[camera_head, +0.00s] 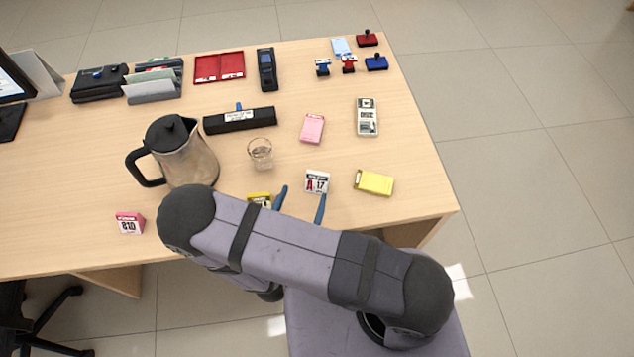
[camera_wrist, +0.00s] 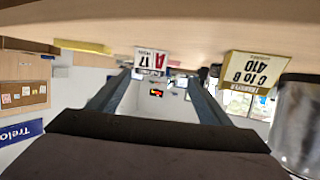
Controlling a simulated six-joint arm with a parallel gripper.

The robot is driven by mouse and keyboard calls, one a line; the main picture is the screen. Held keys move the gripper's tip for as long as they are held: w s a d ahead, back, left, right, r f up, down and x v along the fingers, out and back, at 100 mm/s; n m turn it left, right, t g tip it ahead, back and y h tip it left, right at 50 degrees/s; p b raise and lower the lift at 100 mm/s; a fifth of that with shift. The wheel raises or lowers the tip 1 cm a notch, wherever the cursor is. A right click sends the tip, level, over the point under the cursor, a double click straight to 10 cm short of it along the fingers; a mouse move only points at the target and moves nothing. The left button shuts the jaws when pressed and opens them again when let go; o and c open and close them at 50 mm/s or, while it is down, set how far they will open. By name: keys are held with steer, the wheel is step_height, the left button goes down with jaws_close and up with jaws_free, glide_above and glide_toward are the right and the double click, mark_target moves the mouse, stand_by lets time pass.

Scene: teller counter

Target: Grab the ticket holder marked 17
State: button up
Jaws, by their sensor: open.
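The ticket holder marked 17 (camera_head: 317,181) is a small white block with a dark top band and a red "A", standing near the counter's front edge. In the wrist view, which is upside down, this holder (camera_wrist: 152,59) appears ahead, between the fingertips' directions. My gripper (camera_head: 301,199) is open and empty, just in front of the holder, its two blue-grey fingers apart. The same fingers show in the wrist view (camera_wrist: 160,80). A yellow holder (camera_head: 259,198) is left of my gripper, partly hidden by my arm; it reads 410 in the wrist view (camera_wrist: 252,80).
A yellow box (camera_head: 374,183) lies right of the holder, and a pink box (camera_head: 313,129) lies behind it. A glass (camera_head: 260,153) and kettle (camera_head: 180,152) stand to the left. A pink holder marked 810 (camera_head: 129,223) stands at the far left front.

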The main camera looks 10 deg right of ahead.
mark_target(316, 182)
steer(key=shift+s+d+f+t+b, duration=0.1)
steer(key=shift+d+f+t+b, duration=0.05)
steer(key=shift+d+f+t, duration=0.3)
steer(key=shift+s+d+f+t+b, duration=0.15)
steer(key=shift+d+f+t, duration=0.1)
steer(key=shift+d, duration=0.3)
steer(key=shift+x, duration=1.15)
steer(key=shift+w+d+f+h+b, duration=0.2)
steer(key=shift+w+d+b, duration=0.15)
steer(key=shift+w, duration=0.35)
steer(key=shift+w+d+f+h+b, duration=0.15)
steer(key=shift+w+d+b, duration=0.2)
steer(key=shift+w, duration=0.35)
steer(key=shift+x, duration=0.95)
steer(key=c, duration=1.1)
